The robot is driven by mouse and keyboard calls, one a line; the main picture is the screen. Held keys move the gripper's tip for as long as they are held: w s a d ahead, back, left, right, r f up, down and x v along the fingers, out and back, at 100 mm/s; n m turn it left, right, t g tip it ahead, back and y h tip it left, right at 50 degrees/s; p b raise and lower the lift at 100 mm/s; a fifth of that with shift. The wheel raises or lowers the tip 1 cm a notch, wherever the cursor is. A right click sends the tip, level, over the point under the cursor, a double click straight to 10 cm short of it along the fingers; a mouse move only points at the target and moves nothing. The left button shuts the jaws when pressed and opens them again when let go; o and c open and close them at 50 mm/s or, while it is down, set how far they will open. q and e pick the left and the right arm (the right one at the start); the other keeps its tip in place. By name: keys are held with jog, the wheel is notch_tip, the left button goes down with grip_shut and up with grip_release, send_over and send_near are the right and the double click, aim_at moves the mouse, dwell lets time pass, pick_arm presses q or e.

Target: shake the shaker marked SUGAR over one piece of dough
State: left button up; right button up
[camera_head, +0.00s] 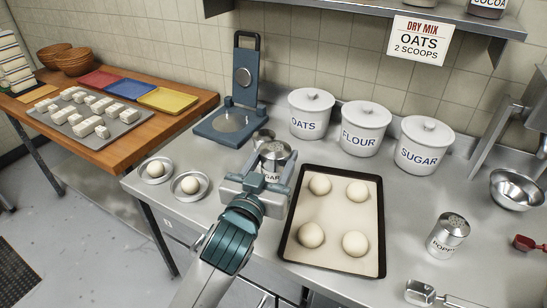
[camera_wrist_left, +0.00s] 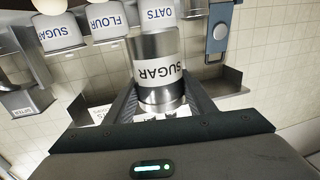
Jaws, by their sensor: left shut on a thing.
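My left gripper (camera_head: 272,173) is shut around the metal shaker (camera_head: 276,151) with a white band; its SUGAR label is partly hidden by the fingers in the head view and reads clearly in the left wrist view (camera_wrist_left: 159,70). The shaker is upright, left of the baking tray (camera_head: 286,240); I cannot tell whether it touches the counter. Several round pale dough pieces lie apart on the tray: back left (camera_head: 320,185), back right (camera_head: 357,190), front left (camera_head: 311,235) and front right (camera_head: 355,243). My right gripper is not in view.
Another metal shaker (camera_head: 262,136) stands just behind the held one. A POPPY-like shaker (camera_head: 447,236) is right of the tray. Lidded OATS (camera_head: 311,115), FLOUR (camera_head: 365,130) and SUGAR (camera_head: 424,147) canisters line the back.

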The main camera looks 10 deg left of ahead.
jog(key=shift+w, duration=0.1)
